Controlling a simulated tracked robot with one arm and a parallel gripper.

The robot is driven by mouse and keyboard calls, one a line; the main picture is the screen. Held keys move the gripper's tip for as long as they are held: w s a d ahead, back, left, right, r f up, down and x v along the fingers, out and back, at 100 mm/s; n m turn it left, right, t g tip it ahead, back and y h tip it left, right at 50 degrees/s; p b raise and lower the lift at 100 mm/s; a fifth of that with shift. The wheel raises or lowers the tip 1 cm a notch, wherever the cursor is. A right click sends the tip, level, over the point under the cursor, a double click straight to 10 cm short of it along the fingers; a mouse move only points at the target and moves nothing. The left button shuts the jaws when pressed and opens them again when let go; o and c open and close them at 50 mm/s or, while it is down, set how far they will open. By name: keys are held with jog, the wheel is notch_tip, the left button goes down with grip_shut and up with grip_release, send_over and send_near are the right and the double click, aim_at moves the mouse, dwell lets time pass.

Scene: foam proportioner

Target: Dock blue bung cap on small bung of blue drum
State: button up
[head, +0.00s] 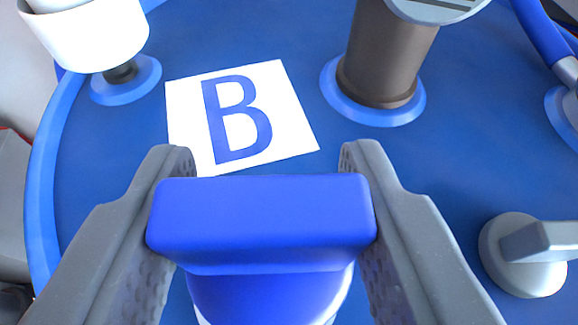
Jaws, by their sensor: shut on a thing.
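The blue bung cap (262,225) is between the two grey fingers of my gripper (262,190), at the lower middle of the head view. Its wide, bar-shaped top faces me, and a rounder blue body shows below it. My gripper is shut on the cap. The blue drum (300,90) lies behind it, its top filling most of the view. At the upper left of the drum top is a small blue ring fitting (125,85) with a dark stem under a white cup-like part. I cannot tell whether this is the small bung. What is under the cap is hidden.
A white label with a blue B (240,115) lies on the drum top. A brown cylinder (385,60) stands in a blue ring at the upper right. A grey-white knob (525,252) is at the lower right. A blue hose (540,40) is at the top right.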

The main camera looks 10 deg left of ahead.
aim_at(264, 284)
jog(key=shift+a+f+b, duration=0.2)
jog(key=shift+f+b, duration=0.55)
jog(key=shift+f, duration=1.8)
jog(key=shift+s+b, duration=0.15)
jog(key=shift+b, duration=0.15)
jog(key=shift+f, duration=0.5)
jog(key=o, duration=0.7)
jog(key=shift+s, duration=0.1)
jog(key=shift+v, duration=5.45)
jog(key=shift+d, duration=0.1)
